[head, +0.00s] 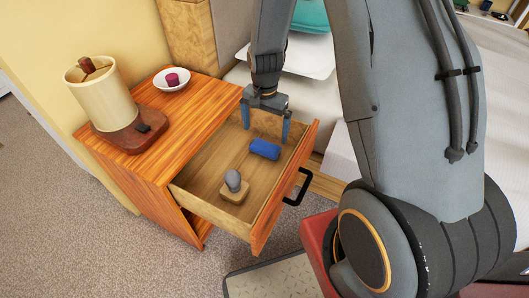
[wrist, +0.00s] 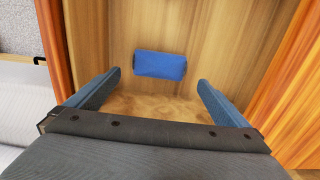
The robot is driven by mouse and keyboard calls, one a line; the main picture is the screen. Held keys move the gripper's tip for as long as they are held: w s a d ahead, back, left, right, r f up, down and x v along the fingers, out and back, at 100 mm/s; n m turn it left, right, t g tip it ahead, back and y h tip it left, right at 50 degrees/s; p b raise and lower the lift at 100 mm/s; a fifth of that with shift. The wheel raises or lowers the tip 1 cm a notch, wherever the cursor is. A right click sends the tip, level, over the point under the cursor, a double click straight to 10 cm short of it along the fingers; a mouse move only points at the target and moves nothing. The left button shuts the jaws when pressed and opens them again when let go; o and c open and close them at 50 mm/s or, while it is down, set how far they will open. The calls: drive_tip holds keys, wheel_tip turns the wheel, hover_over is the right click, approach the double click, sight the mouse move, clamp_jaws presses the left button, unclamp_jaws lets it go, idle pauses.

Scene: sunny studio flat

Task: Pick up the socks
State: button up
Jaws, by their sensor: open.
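A small blue bundle (head: 265,149), which looks like the rolled socks, lies in the open drawer (head: 208,178). It also shows in the wrist view (wrist: 160,66), lying flat on the drawer's wooden floor. My gripper (head: 267,132) points down into the back part of the drawer, with its fingers spread apart and nothing between them. In the wrist view, the fingers (wrist: 152,88) stand either side of the bundle's line, and the bundle lies beyond the fingertips, not touching them. I cannot tell the exact height of the fingertips above the drawer floor.
A grey ball-like item on a wooden block (head: 234,191) is in the drawer's front part. The drawer front has a black handle (head: 298,187). On the nightstand (head: 172,124) stand a lamp (head: 100,95) and a white bowl (head: 171,80) with a dark red item. A bed is close by.

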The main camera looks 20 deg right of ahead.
sight(265, 143)
drive_tip(key=shift+s+f+b, duration=0.1)
drive_tip(key=shift+f+b, duration=0.35)
drive_tip(key=shift+f, duration=3.55)
drive_tip(key=c, duration=0.9)
drive_tip(key=shift+r, duration=0.1)
